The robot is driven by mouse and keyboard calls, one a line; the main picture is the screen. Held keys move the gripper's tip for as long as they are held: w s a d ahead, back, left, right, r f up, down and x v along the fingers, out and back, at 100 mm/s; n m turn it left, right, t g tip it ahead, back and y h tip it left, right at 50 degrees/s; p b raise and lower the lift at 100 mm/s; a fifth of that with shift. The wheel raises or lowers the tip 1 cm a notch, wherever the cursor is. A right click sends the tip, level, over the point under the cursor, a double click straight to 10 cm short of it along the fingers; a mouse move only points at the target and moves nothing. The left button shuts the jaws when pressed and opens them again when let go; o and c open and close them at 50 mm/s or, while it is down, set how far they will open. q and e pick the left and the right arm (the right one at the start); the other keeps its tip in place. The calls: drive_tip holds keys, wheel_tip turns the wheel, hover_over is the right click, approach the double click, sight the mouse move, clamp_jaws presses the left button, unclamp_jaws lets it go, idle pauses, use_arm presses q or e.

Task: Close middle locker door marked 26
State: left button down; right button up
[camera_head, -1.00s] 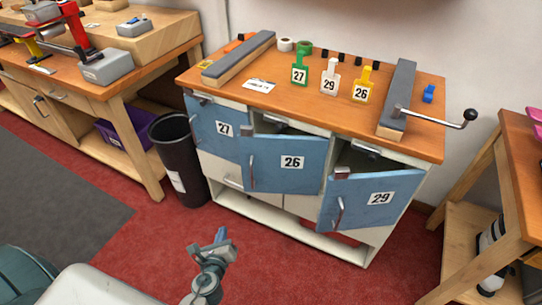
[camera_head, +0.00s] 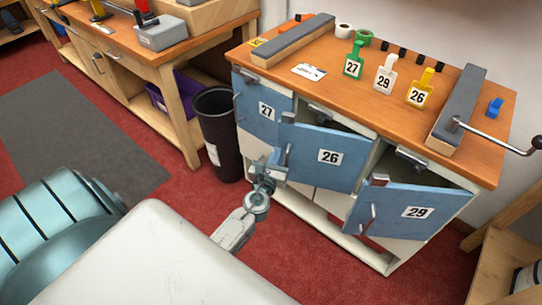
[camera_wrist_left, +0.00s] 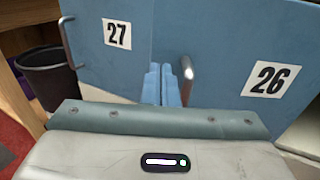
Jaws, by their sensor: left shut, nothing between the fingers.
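The middle blue door marked 26 (camera_head: 325,157) stands ajar, with a dark gap above it. In the left wrist view, door 26 (camera_wrist_left: 235,45) fills the right side. Its metal handle (camera_head: 287,154) is at its left edge. My left gripper (camera_head: 277,163) is at that left edge, in front of the door. In the left wrist view its blue fingers (camera_wrist_left: 162,83) are together and empty, just left of the handle (camera_wrist_left: 187,80). I cannot tell whether they touch the door or handle. My right gripper is not in view.
Door 27 (camera_head: 262,112) is left of door 26; door 29 (camera_head: 408,211) stands open at right. A black bin (camera_head: 219,135) stands left of the cabinet. Numbered tags, including yellow 26 (camera_head: 420,90), stand on the wooden top (camera_head: 335,75).

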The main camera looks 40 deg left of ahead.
use_arm(q)
drive_tip(key=shift+x, duration=1.2)
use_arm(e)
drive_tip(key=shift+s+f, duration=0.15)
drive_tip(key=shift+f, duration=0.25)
